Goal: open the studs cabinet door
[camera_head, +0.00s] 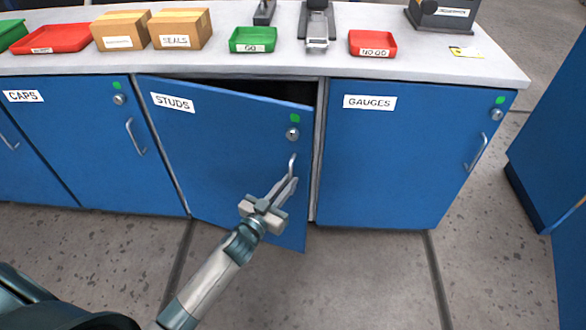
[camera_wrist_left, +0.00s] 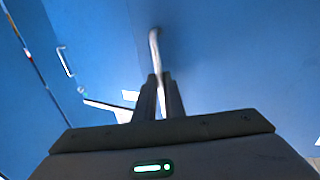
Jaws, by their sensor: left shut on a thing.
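The blue studs cabinet door (camera_head: 222,145) stands partly open in the head view. Its right edge has swung out toward me, and a dark gap shows along its top. Its metal bar handle (camera_head: 292,165) is near the right edge, below a round lock and a green mark. My left gripper (camera_head: 290,185) is shut on this handle at its lower part. In the left wrist view the handle (camera_wrist_left: 154,45) rises from between the two dark fingers (camera_wrist_left: 160,95). The cabinet's inside is mostly hidden by the door. My right gripper is not in view.
The caps door (camera_head: 80,150) on the left and the gauges door (camera_head: 390,160) on the right are shut. The worktop (camera_head: 280,65) above holds trays, boxes and tools. Open floor (camera_head: 350,280) lies in front. Another blue cabinet (camera_head: 555,150) stands at the far right.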

